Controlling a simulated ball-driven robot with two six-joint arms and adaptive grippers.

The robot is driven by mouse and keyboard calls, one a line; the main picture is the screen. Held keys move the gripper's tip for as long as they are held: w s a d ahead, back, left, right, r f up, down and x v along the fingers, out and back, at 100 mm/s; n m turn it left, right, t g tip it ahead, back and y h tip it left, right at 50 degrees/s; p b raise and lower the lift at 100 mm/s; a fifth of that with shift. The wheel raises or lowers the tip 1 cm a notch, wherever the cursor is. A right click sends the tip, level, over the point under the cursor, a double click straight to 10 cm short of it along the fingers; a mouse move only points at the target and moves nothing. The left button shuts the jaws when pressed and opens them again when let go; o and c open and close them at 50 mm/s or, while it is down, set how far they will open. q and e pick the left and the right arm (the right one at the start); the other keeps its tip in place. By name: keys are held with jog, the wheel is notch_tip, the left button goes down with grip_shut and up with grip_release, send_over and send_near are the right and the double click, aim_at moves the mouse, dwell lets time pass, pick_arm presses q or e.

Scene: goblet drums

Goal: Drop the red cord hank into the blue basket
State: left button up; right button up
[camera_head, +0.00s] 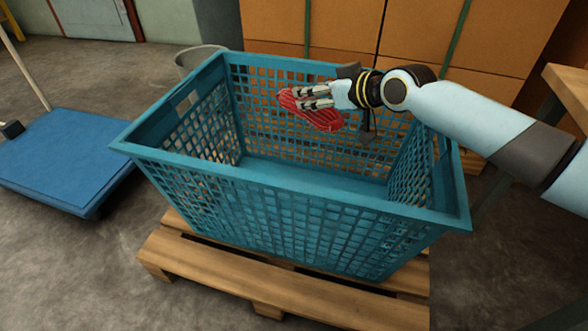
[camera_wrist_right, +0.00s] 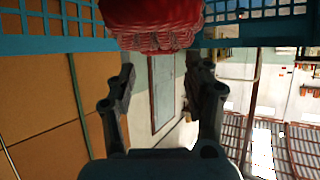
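The red cord hank (camera_head: 322,119) is over the opening of the blue basket (camera_head: 290,187), tilted down to the right. My right gripper (camera_head: 316,97) reaches in from the right above the basket, and its fingers overlap the hank in the head view. In the right wrist view the fingers (camera_wrist_right: 160,72) stand apart with nothing between them. There the hank (camera_wrist_right: 152,24) shows beyond the fingertips at the top edge, partly cut off, with a small gap. That view looks upside down. My left gripper is not in view.
The basket stands on a wooden pallet (camera_head: 215,272). A blue platform (camera_head: 62,157) is on the floor at left. Stacked cardboard boxes (camera_head: 420,40) stand close behind the basket. A grey bin (camera_head: 190,58) is behind its left corner, and a wooden table edge (camera_head: 570,85) is at right.

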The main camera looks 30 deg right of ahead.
jog(key=o, duration=0.3)
jog(key=shift+s, duration=0.1)
jog(key=v, duration=0.7)
jog(key=shift+s+r, duration=0.1)
jog(key=shift+s, duration=0.05)
